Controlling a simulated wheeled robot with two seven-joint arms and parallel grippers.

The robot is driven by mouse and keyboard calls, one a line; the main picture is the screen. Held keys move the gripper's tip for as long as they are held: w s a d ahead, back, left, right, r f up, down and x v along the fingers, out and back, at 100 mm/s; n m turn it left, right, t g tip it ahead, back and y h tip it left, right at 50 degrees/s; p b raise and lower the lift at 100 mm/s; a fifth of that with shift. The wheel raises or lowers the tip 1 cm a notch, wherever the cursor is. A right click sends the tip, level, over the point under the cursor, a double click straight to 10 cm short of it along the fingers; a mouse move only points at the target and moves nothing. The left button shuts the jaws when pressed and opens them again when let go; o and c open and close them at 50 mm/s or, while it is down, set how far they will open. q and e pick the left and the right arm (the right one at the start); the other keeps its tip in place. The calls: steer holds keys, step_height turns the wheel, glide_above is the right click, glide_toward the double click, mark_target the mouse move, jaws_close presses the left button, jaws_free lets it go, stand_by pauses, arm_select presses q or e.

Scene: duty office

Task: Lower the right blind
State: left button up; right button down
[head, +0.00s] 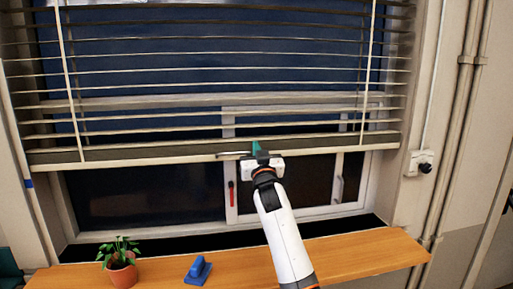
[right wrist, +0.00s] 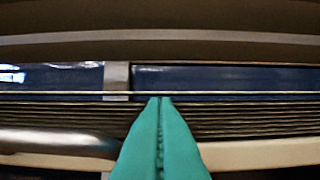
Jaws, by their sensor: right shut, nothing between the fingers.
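My right gripper (head: 259,147) is at the bottom rail, just right of the handle. Its green fingers (right wrist: 160,102) are pressed together and empty, in front of the stacked slats (right wrist: 250,122). Whether they touch the blind is unclear. My left gripper is out of view.
A wooden sill (head: 345,258) runs below the window. It holds a potted plant (head: 122,272) and a blue object (head: 198,270). A wall box with a black knob (head: 425,167) and vertical pipes (head: 453,150) are at the right. A red window handle (head: 231,193) shows under the blind.

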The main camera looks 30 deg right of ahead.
steer(key=shift+f, duration=0.35)
steer(key=shift+f, duration=0.15)
step_height(320, 180, down, 22)
steer(key=b, duration=1.5)
steer(key=shift+f+b, duration=0.25)
steer(key=shift+b, duration=0.1)
